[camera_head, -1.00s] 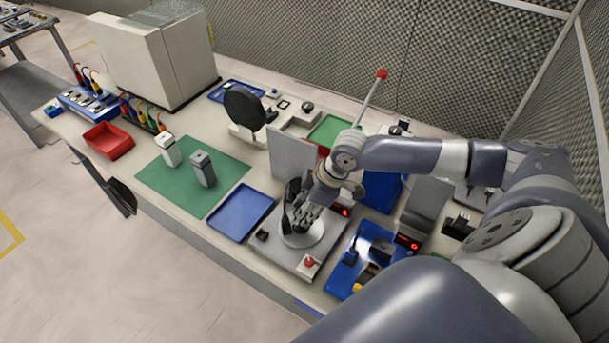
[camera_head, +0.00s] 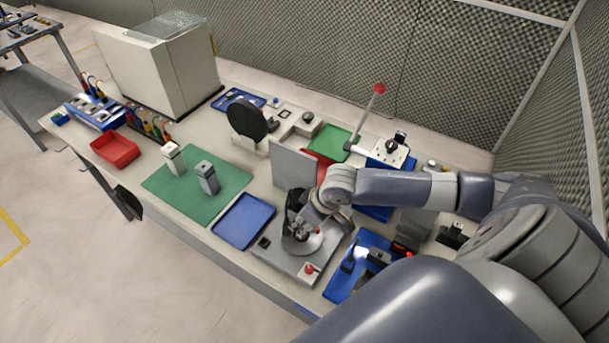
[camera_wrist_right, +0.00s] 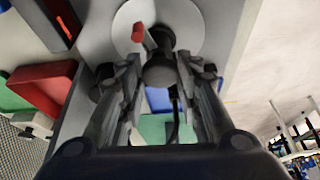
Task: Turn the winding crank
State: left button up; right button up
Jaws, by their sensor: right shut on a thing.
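The winding crank shows as a light round disc (camera_head: 303,243) on a grey base plate in the middle of the bench. In the right wrist view the disc (camera_wrist_right: 128,28) lies ahead of the fingers, with a black knob (camera_wrist_right: 160,68) and a small red peg (camera_wrist_right: 143,35) beside it. My right gripper (camera_head: 301,229) is low over the disc. In the wrist view its fingers (camera_wrist_right: 158,80) are on both sides of the black knob and shut on it. The fingers hide part of the disc. My left gripper is not in view.
An upright grey panel (camera_head: 294,165) stands behind the crank. A red button (camera_head: 309,269) is on the plate's front corner. A blue tray (camera_head: 244,221) lies to the left, and a blue fixture (camera_head: 345,278) to the right. A red-tipped lever (camera_head: 379,89) rises behind.

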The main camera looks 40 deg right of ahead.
jog(key=shift+w+a+r+m+h, duration=0.1)
jog(key=shift+m+h, duration=0.3)
jog(key=shift+m, duration=0.55)
jog(key=shift+w+a+r+m+h, duration=0.1)
jog(key=shift+m+h, duration=0.3)
jog(key=shift+m, duration=0.55)
jog(key=shift+m+h, duration=0.3)
jog(key=shift+m, duration=0.5)
jog(key=shift+m, duration=0.6)
jog(key=o, duration=1)
jog(key=shift+c, duration=0.2)
jog(key=shift+o, duration=0.4)
jog(key=shift+f+h, duration=0.15)
jog(key=shift+h, duration=0.15)
jog(key=shift+s, duration=0.15)
jog(key=v, duration=1.2)
jog(key=shift+d, duration=0.1)
